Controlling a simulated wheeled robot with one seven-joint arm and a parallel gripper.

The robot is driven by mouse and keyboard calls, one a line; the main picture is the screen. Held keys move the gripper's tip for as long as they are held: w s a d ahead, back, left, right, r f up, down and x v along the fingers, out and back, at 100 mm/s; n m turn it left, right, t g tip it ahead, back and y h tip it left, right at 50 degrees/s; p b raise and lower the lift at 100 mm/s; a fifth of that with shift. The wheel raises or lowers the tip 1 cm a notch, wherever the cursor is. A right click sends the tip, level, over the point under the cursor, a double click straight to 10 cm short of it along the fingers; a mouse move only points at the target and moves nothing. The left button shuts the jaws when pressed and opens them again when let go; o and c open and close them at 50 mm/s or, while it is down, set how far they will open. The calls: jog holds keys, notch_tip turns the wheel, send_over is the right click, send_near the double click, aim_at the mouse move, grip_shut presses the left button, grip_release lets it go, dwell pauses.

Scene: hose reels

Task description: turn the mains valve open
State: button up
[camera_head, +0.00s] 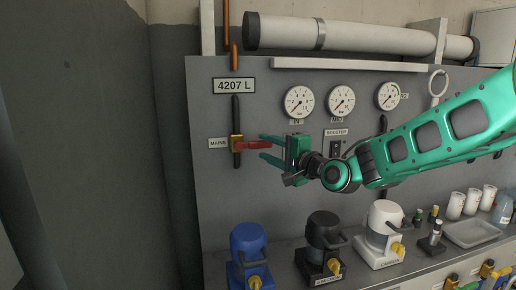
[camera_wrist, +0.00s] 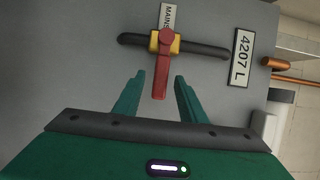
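The mains valve has a yellow body (camera_head: 236,144) on a dark vertical pipe, beside a label reading MAINS (camera_head: 217,143). Its red handle (camera_head: 254,145) points sideways to the right, across the pipe. My green gripper (camera_head: 268,148) is at the handle's right, with one finger above and one below the handle in the head view. In the wrist view the red handle (camera_wrist: 162,75) reaches down from the yellow body toward the space between the two fingertips of my gripper (camera_wrist: 158,77). The fingers are apart, with visible gaps on both sides of the handle.
Several gauges (camera_head: 341,101) and a booster switch (camera_head: 335,148) are on the grey panel to the right.

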aim_at(262, 146)
jog(key=shift+x, duration=1.85)
jog(key=shift+c, duration=0.7)
